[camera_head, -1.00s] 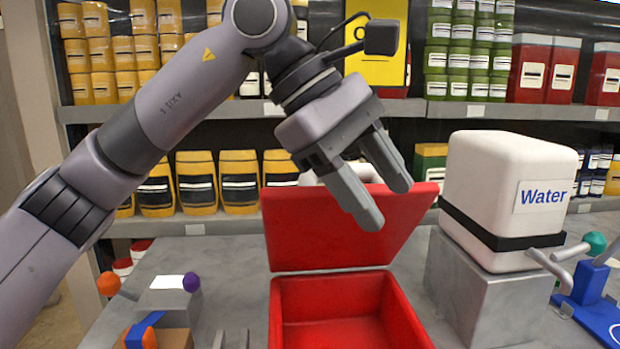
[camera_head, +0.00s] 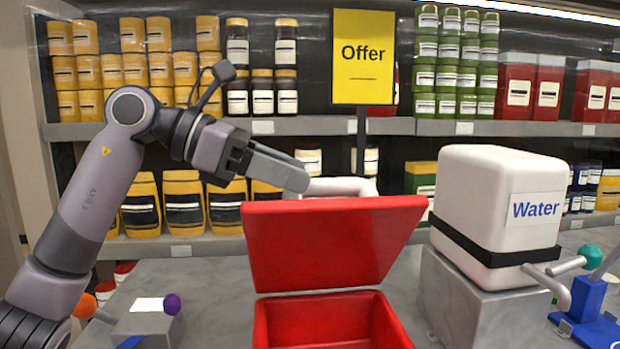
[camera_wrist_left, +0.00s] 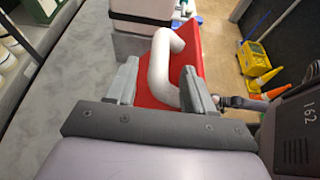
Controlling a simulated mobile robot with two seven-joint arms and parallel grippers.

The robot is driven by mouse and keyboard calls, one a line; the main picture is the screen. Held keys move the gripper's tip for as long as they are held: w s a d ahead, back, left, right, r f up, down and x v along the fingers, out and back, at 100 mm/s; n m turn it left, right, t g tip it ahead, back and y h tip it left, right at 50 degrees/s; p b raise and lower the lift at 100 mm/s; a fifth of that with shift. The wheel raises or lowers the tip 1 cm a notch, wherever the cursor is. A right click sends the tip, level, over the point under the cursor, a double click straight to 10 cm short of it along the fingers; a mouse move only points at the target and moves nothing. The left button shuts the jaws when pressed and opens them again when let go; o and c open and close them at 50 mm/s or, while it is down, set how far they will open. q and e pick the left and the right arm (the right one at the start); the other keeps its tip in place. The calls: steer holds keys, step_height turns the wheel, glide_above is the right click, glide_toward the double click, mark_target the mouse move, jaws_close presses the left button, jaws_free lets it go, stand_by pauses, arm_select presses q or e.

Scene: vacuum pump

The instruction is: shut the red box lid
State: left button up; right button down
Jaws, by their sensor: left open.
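The red box (camera_head: 330,325) stands on the grey table, and its visible inside looks empty. Its red lid (camera_head: 335,245) is open, standing up at the back of the box and facing me. My left gripper (camera_head: 303,180) is open, above the upper left part of the lid's top edge, with fingers pointing right. It seems to be behind the lid. In the left wrist view the open fingers (camera_wrist_left: 160,84) lie on either side of a white curved pipe (camera_wrist_left: 160,65) in the picture, with the red lid (camera_wrist_left: 193,48) beyond. Contact cannot be told. My right gripper does not show.
A white water tank (camera_head: 490,200) on a grey block stands right of the box. The white pipe (camera_head: 345,187) shows behind the lid. A purple knob (camera_head: 172,304) is at the lower left, and a blue stand with a teal knob (camera_head: 590,257) at the right. Shelves of jars fill the back.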

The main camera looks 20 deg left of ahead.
mark_target(312, 182)
arm_select(q)
steer(key=shift+x, duration=1.9)
jaws_close()
steer(key=shift+f, duration=0.1)
